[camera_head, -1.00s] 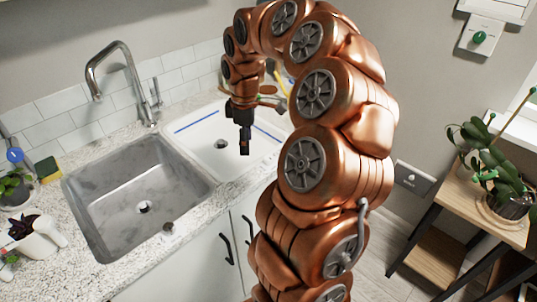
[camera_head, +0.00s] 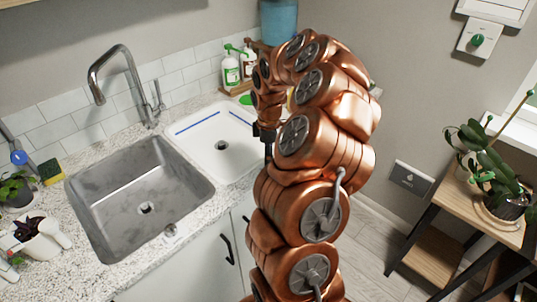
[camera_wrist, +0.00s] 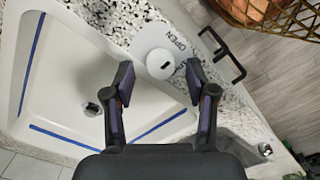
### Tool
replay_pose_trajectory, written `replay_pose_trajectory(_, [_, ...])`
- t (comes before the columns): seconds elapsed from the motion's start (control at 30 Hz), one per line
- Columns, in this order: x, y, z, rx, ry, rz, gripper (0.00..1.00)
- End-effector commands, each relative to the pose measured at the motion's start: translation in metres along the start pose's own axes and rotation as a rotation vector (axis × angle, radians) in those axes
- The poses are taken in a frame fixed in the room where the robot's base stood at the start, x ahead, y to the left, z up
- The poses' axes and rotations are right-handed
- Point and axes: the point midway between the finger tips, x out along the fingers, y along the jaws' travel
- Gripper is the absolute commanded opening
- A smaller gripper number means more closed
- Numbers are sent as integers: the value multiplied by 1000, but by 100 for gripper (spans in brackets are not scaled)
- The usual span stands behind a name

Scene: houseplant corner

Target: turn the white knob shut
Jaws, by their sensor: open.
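In the wrist view the white knob (camera_wrist: 160,63) is round, with a small dark mark on its face. It sits on a pale plate (camera_wrist: 150,40) lettered OPEN. My gripper (camera_wrist: 159,76) is open, with one dark finger on each side of the knob's near edge. I cannot tell whether the fingers are level with the knob or above it, and no contact shows. In the head view my gripper (camera_head: 268,147) is a dark tip low beside the white basin, mostly hidden by my arm. The knob is hidden there.
The white basin (camera_head: 215,160) with blue strips lies left of my gripper, beside the steel sink (camera_head: 135,195) and faucet (camera_head: 120,80). Spray bottles (camera_head: 232,68) stand behind. A black handle (camera_wrist: 228,58) is near the knob. A wooden plant stand (camera_head: 480,200) is at right.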

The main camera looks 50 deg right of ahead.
Motion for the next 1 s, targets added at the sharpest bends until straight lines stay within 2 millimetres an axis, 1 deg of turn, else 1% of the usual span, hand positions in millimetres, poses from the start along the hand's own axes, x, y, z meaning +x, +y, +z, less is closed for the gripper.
replay_pose_trajectory(0.13, [10,-1,0,1,1,-2,57])
replay_pose_trajectory(0.37, [12,0,0,1,1,0,57])
replay_pose_trajectory(0.47, [12,0,0,1,1,0,47])
replay_pose_trajectory(0.9, [11,0,0,1,1,1,1])
replay_pose_trajectory(1.0, [11,0,0,1,1,1,0])
